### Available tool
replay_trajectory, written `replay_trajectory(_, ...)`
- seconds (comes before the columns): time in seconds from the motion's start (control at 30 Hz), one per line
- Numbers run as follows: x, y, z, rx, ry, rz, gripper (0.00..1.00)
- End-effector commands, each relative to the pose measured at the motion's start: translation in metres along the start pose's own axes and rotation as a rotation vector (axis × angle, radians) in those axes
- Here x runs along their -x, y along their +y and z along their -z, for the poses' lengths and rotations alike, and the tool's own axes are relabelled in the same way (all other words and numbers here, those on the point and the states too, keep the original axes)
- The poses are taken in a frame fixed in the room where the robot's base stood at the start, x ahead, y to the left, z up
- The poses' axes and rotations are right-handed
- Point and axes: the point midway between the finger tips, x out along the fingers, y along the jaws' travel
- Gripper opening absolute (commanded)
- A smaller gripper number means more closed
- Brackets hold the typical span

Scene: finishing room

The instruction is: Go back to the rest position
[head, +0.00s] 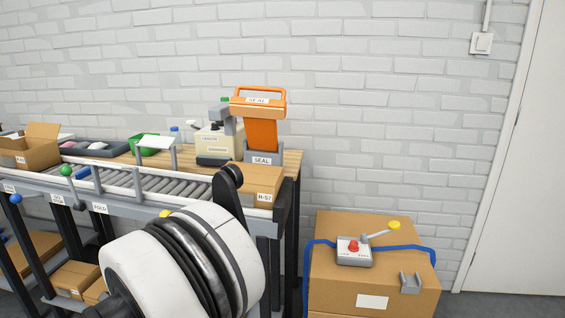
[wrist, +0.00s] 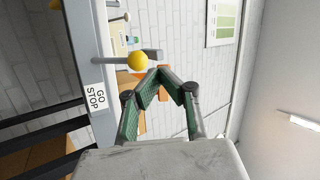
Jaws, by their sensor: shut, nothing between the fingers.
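My gripper (wrist: 163,72) shows in the wrist view. Its two dark fingers with green inner pads come together at the tips, shut with nothing between them. A yellow ball knob (wrist: 137,61) appears just left of the fingertips, beside a rail with a GO/STOP label (wrist: 96,98). I cannot tell how far the knob is from the fingers. In the head view my white and black arm fills the lower middle in front of the bench, and I cannot make out the fingers there. A bit of a yellow knob (head: 165,213) shows at the arm's upper edge.
A roller conveyor (head: 190,176) carries a closed carton (head: 262,182) near its right end. An orange sealer (head: 262,133) stands behind it. An open carton (head: 30,152) is at far left. Right, a box stack (head: 345,225) bears a red-button control box (head: 353,252).

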Motion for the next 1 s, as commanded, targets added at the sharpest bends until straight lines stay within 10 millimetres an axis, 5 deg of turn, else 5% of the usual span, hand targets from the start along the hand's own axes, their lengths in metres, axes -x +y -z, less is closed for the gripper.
replay_trajectory(0.2, -0.065, -0.028, 0.039, 0.134, -0.126, -0.009, 0.0)
replay_trajectory(0.5, -0.117, -0.051, 0.103, 0.325, -0.302, -0.058, 0.0)
replay_trajectory(0.77, -0.129, -0.06, 0.169, 0.492, -0.454, -0.138, 0.0)
replay_trajectory(1.0, -0.113, -0.059, 0.237, 0.639, -0.591, -0.244, 0.0)
